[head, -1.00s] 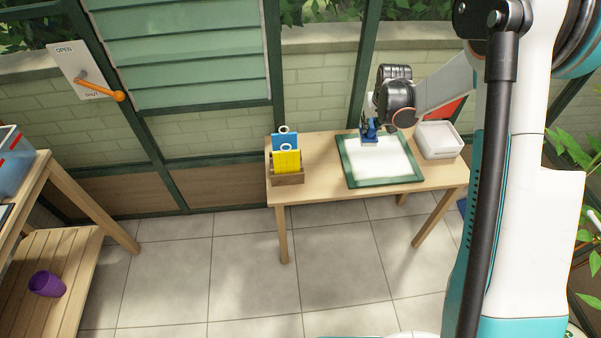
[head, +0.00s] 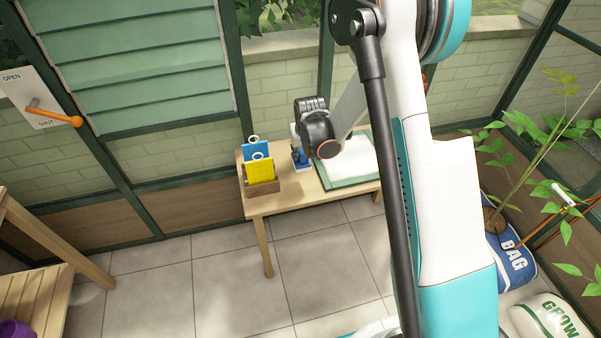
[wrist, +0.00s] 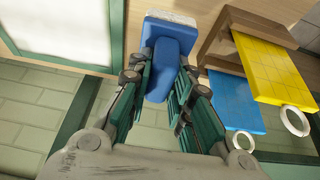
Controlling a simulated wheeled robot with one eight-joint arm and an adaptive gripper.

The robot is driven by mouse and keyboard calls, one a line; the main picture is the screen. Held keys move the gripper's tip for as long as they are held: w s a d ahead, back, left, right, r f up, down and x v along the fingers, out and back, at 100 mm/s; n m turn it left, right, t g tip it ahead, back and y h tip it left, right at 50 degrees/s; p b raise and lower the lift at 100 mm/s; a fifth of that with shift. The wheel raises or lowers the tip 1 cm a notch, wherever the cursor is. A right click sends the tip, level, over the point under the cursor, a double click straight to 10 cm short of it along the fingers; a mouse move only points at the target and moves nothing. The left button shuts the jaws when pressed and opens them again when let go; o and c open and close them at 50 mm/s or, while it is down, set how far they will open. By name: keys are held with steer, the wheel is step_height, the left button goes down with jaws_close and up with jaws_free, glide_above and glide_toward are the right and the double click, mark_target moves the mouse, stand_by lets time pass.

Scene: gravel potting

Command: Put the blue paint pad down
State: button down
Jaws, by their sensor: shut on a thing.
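The blue paint pad (head: 301,158), a blue handle with a pale pad at its end, is between my gripper's fingers. In the wrist view, the pad's blue handle (wrist: 163,48) shows between the two green-sided fingers of my gripper (wrist: 167,72), which are shut on it. In the head view, my gripper (head: 299,142) is above the wooden table (head: 290,202), between the wooden holder and the green-framed white panel (head: 346,163). I cannot tell whether the pad touches the tabletop.
The wooden holder (head: 263,187) with a yellow card (head: 260,171) and a blue card (head: 256,150), each with a white ring, stands close to the pad. An orange lever (head: 60,116) is on the wall at left. A blue bag (head: 510,255) stands at right.

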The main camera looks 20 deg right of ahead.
steer(key=shift+f+b, duration=1.4)
steer(key=shift+f, duration=2.95)
steer(key=shift+f, duration=0.15)
steer(key=c, duration=1.4)
jaws_free()
steer(key=shift+c, duration=0.2)
